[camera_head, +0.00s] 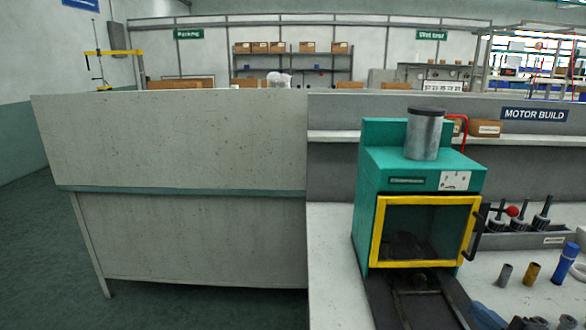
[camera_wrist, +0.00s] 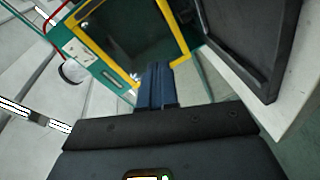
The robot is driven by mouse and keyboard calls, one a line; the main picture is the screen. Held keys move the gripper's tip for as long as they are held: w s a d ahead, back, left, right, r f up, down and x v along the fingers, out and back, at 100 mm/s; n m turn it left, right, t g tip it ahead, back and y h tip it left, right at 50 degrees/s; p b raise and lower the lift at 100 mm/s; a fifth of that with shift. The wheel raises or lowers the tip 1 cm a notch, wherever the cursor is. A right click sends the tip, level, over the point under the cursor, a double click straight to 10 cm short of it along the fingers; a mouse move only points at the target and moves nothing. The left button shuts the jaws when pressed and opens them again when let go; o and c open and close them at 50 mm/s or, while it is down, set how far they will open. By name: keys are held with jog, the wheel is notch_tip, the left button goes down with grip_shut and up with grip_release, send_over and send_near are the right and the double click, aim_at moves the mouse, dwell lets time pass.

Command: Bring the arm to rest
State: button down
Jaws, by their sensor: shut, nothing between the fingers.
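My gripper (camera_wrist: 156,72) shows in the wrist view, its two dark blue fingers together and nothing between them. It points towards a green machine with a yellow-framed door (camera_wrist: 130,76), which appears tilted in that view. I cannot tell the exact gap between the fingertips and the machine. The head view shows the same green machine (camera_head: 377,160) upright on the bench at the right, its yellow-framed window closed over a dark interior. My arm and gripper are not clearly visible in the head view.
A metal cylinder (camera_head: 424,135) stands on top of the machine. A dark slide (camera_head: 465,308) runs out in front of it. To its right are a grey rack with dark tools (camera_head: 530,238), small cylinders (camera_head: 531,274) and a blue bottle (camera_head: 564,263). A tall grey panel (camera_head: 180,140) fills the left.

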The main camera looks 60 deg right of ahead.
jog(key=w+a+f+t+y, duration=0.1)
jog(key=w+a+y, duration=0.1)
jog(key=a, duration=0.4)
jog(key=w+a+m+t+y, duration=0.1)
jog(key=w+a+y, duration=0.15)
jog(key=a, duration=0.35)
jog(key=w+a+f+t+y, duration=0.1)
jog(key=w+a+y, duration=0.15)
jog(key=a, duration=0.25)
jog(key=s+a+r+m+y, duration=0.2)
jog(key=a+y, duration=0.3)
jog(key=a, duration=0.9)
jog(key=shift+r+m+t, duration=0.3)
jog(key=shift+r+m, duration=0.4)
